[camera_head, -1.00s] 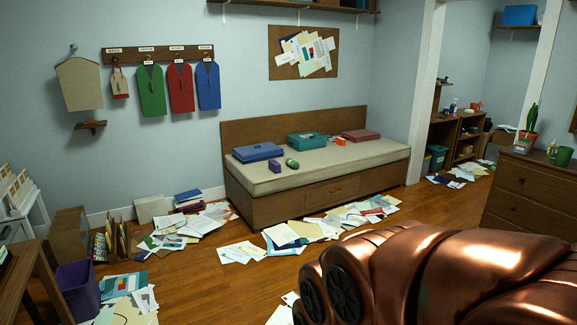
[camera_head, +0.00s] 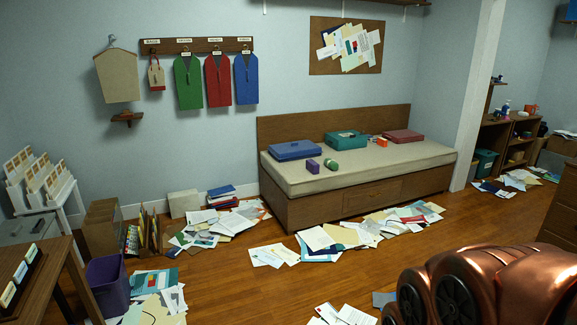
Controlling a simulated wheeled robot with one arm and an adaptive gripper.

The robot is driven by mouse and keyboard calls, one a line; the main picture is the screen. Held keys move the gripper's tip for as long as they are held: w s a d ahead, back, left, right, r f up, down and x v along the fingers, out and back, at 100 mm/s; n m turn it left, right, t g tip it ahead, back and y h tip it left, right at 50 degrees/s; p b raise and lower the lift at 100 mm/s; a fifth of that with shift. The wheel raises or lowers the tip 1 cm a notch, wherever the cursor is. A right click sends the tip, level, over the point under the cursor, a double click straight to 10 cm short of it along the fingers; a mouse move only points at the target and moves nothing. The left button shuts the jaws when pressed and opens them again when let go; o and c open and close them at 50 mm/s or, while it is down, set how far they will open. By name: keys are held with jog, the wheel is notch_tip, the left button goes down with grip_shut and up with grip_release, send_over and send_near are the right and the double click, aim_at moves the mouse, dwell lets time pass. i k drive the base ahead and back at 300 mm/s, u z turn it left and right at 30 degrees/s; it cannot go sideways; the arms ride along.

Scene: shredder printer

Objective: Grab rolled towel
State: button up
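A small green rounded item (camera_head: 331,165) lies on the front part of the cushioned bench (camera_head: 300,184). It may be the rolled towel, but it is too small to tell. A purple block (camera_head: 313,166) sits just left of it. My gripper is not in view. A copper-coloured part of my arm fills the lower right corner, well apart from the bench.
Blue (camera_head: 294,150), teal (camera_head: 346,140) and red (camera_head: 403,136) cases lie on the bench. Loose papers (camera_head: 320,238) cover the floor in front of it. A purple bin (camera_head: 108,287) stands at the lower left. Bare wooden floor (camera_head: 245,285) lies in the middle.

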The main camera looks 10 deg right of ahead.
aim_at(330, 163)
jog(key=z, duration=0.75)
jog(key=i, duration=2.05)
jog(key=z, duration=0.2)
jog(key=i, duration=1.8)
jog(key=u, duration=1.5)
jog(key=i, duration=1)
jog(key=u, duration=0.65)
